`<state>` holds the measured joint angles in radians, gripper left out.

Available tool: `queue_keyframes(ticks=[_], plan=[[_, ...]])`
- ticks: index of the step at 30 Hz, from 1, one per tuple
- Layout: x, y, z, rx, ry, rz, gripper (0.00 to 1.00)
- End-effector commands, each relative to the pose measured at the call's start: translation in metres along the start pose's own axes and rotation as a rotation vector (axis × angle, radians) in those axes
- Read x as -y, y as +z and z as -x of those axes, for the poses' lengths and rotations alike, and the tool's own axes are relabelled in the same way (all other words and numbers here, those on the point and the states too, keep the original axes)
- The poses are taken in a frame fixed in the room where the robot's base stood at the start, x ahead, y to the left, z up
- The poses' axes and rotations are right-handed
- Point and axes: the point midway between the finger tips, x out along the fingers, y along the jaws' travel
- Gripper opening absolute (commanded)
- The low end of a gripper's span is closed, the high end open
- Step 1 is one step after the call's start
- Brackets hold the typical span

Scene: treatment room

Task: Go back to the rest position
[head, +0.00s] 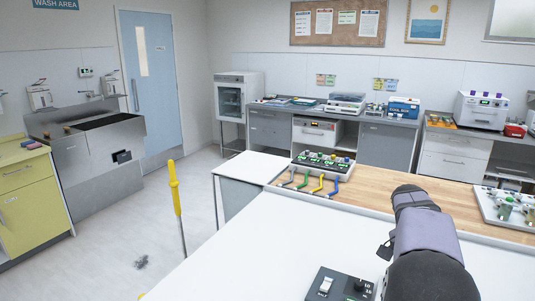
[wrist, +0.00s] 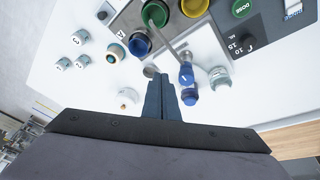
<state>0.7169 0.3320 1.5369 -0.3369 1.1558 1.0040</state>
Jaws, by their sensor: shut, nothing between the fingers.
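My gripper (wrist: 160,82) points at the white table top (wrist: 75,85) in the wrist view. Its two dark fingers are together with nothing between them. A grey panel (wrist: 128,20) with coloured round buttons lies beyond the fingertips. A blue-topped lever piece (wrist: 186,76) stands just right of the fingertips; I cannot tell whether they touch. In the head view my arm reaches in from the lower right, and the fingers cannot be made out there.
Small numbered cylinders (wrist: 80,37) stand at the left in the wrist view. A dark control box (head: 338,285) sits at the table's front. A tray of coloured-handled pieces (head: 322,168) and another tray (head: 505,208) stand on the wooden strip. Much white table top is bare.

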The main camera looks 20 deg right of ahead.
Motion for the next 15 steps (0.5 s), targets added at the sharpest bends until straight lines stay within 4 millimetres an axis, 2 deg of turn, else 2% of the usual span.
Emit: queue_keyframes(ticks=[4, 8, 11, 15], plan=[[0.007, 0.028, -0.029, 0.046, -0.048, 0.331, 0.0], [-0.001, 0.071, -0.06, 0.112, -0.09, 0.607, 0.0], [-0.014, 0.114, -0.075, 0.159, -0.135, 0.792, 0.0], [-0.031, 0.184, -0.077, 0.21, -0.194, 1.004, 0.0]])
